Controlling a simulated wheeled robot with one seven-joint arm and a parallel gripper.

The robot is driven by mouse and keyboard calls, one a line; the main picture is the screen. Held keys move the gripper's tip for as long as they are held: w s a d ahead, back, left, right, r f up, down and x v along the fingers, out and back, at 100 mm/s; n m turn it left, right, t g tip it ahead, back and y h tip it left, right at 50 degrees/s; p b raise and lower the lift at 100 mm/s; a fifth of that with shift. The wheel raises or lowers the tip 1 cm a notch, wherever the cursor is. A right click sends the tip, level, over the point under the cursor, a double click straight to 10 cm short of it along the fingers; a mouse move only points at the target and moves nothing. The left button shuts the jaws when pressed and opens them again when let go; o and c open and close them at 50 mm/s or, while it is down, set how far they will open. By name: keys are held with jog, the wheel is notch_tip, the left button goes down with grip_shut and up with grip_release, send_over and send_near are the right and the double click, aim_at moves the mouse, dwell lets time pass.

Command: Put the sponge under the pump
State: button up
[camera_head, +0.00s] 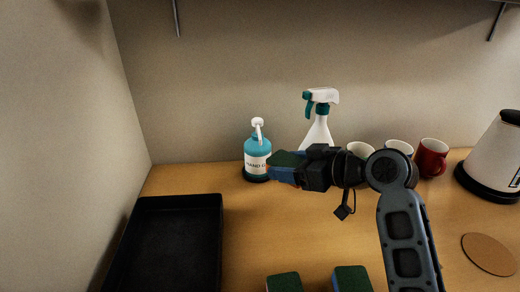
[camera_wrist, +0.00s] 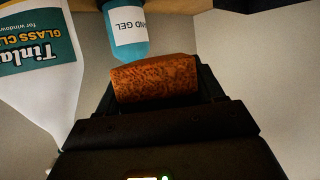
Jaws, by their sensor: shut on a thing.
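The pump bottle (camera_head: 257,150) is teal with a white pump head and a hand gel label; it stands upright on a dark round base at the back of the counter. It also shows upside down in the wrist view (camera_wrist: 129,34). My gripper (camera_head: 298,168) is shut on a sponge with a green top (camera_head: 287,159) and blue lower part, held just right of the bottle at its lower body height. In the wrist view the sponge's orange-brown speckled face (camera_wrist: 155,78) shows between the jaws, close to the bottle. I cannot tell whether they touch.
A white spray bottle (camera_head: 318,130) with a green trigger stands behind my gripper. Cups, a red mug (camera_head: 432,157) and a kettle (camera_head: 494,155) stand to the right. Two more green-topped sponges (camera_head: 284,282) (camera_head: 351,279) lie in front. A black tray (camera_head: 172,240) is at left.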

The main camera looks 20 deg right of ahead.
aim_at(283, 159)
jog(key=w, duration=0.1)
jog(key=w+a, duration=0.2)
jog(key=shift+w+p, duration=0.3)
jog(key=shift+p, duration=0.05)
jog(key=w, duration=0.1)
jog(key=w+a+p, duration=0.1)
jog(key=w, duration=0.1)
jog(key=shift+w+a+f+p, duration=0.1)
jog(key=shift+w+a+p, duration=0.2)
jog(key=shift+a, duration=0.05)
jog(key=shift+f, duration=0.15)
jog(key=shift+f+b, duration=0.35)
jog(key=shift+b, duration=0.1)
jog(key=o, duration=1)
